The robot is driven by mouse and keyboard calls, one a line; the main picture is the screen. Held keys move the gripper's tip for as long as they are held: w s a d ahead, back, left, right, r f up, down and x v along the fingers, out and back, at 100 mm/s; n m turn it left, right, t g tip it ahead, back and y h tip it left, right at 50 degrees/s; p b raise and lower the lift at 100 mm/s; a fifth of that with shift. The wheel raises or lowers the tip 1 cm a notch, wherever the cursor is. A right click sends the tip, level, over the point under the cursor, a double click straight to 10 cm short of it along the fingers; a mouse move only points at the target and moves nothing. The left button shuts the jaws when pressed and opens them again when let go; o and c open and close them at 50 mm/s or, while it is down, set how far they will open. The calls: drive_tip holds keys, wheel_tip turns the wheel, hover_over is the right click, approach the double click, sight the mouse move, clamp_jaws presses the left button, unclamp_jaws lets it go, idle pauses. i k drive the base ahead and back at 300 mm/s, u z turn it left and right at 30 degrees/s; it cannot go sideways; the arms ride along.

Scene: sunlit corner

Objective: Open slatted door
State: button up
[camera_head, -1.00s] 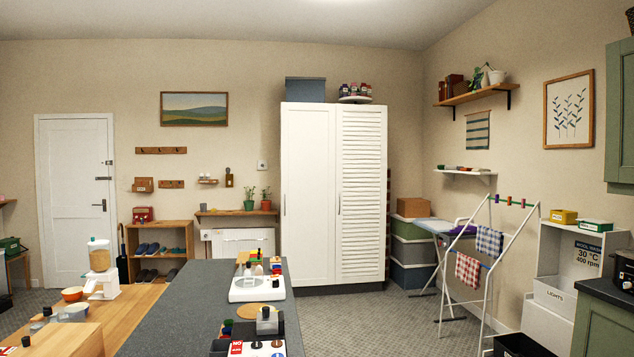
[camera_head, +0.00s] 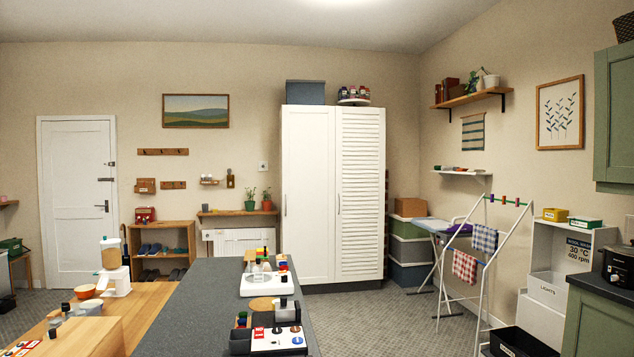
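The slatted door (camera_head: 360,200) is the right-hand door of a tall white wardrobe (camera_head: 308,200) against the back wall. Its slats run across most of its height, and it looks shut. A thin vertical handle (camera_head: 338,204) is on its left side, next to the seam with the plain left door. The wardrobe is across the room, beyond the grey counter. My gripper does not show in this view.
A grey-topped counter (camera_head: 205,310) with toys and trays fills the front centre. Grey carpet (camera_head: 370,315) lies free before the wardrobe. A drying rack (camera_head: 490,250), ironing board (camera_head: 440,228) and stacked bins (camera_head: 408,250) stand to the right. A green cabinet (camera_head: 603,325) is front right.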

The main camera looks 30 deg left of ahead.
sight(359, 137)
drive_tip(key=u, duration=0.7)
drive_tip(key=k, duration=1.05)
drive_tip(key=i, duration=0.85)
